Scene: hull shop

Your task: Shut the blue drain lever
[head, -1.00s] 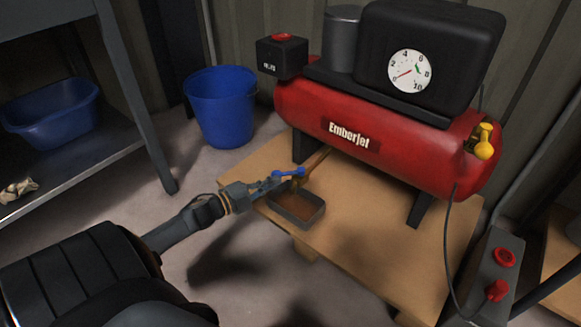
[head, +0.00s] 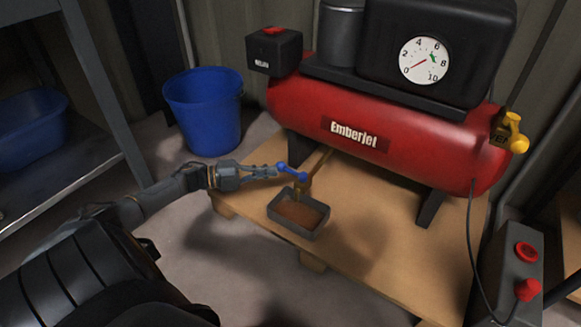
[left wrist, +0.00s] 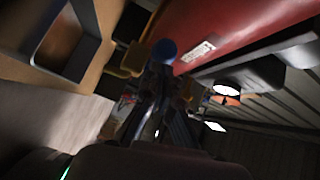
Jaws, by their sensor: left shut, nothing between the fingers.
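The blue drain lever (head: 291,172) sits on a brass drain fitting (head: 301,187) under the red tank. It points left from its pivot, crosswise to the drain pipe, its free end slightly higher in the picture. My left gripper (head: 274,171) is shut and empty, its tips close to the lever's free left end. In the left wrist view the lever's round blue end (left wrist: 164,48) shows just beyond my fingertips (left wrist: 159,70). I cannot tell whether they touch. My right gripper is in neither view.
The red compressor tank (head: 430,155) stands on a wooden board (head: 390,240). A drip tray (head: 318,232) holding brown liquid sits below the drain. A yellow valve handle (head: 513,133), a red-buttoned box (head: 510,265) and a blue bucket (head: 204,120) stand around it.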

